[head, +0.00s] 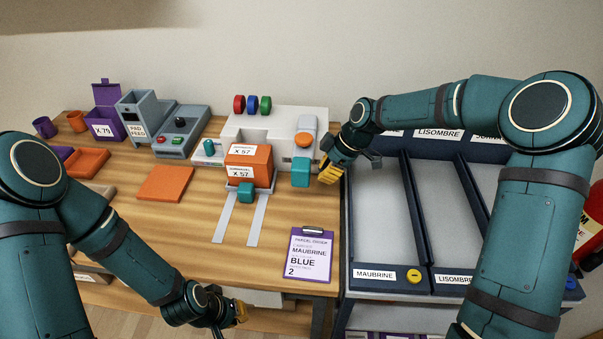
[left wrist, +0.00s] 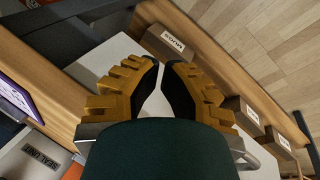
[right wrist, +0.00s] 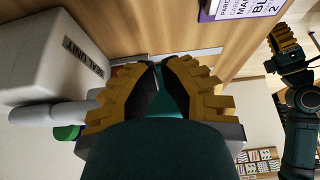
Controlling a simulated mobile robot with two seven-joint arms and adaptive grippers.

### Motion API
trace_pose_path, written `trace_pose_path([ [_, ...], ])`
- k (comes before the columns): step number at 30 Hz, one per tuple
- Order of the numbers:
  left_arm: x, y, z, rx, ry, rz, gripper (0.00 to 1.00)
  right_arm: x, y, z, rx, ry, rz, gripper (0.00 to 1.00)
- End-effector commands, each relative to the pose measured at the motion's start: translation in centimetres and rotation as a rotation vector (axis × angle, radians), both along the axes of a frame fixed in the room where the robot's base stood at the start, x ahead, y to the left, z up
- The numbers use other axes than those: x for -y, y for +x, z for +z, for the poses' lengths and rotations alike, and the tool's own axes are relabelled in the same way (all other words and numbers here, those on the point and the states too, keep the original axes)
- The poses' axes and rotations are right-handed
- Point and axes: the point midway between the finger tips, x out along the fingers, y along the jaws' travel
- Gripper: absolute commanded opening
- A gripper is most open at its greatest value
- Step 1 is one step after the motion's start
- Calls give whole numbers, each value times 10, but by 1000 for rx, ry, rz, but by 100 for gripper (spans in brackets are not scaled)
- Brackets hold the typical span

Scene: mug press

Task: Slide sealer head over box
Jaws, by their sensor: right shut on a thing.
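The white sealing machine (head: 285,128) stands at the back of the wooden table, with red, blue and green rolls on top. Its "SEAL UNIT" label shows in the right wrist view (right wrist: 85,55). An orange box marked X 57 (head: 262,173) sits in front of it on a small carrier with two pale rails (head: 225,217). A teal handle (head: 300,172) is at the machine's front right. My right gripper (head: 328,172) is beside it, and its fingers are shut on the teal piece (right wrist: 168,98). My left gripper (head: 240,312) is low at the table's front edge, its fingertips nearly together and empty (left wrist: 161,64).
A clipboard reading MAUBRINE, BLUE, 2 (head: 310,255) lies front right. A grey pad feed unit (head: 145,115), a purple box (head: 103,125) and orange trays (head: 165,184) are at left. A rack with grey lanes (head: 385,215) adjoins on the right. Bare wood lies front left.

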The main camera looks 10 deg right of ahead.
Motion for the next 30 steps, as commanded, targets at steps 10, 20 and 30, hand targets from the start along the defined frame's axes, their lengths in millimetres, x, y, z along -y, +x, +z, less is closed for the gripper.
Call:
trace_pose_path([
  [10, 0, 0, 0, 0, 0, 0, 0, 0, 0, 0, 0, 0, 0, 0],
  [20, 0, 0, -1, 0, 0, 0, 0, -6, 2, 0, 1, 0, 2, 0],
  [30, 0, 0, -4, 0, 0, 0, 0, -28, 8, 0, 1, 1, 2, 0],
])
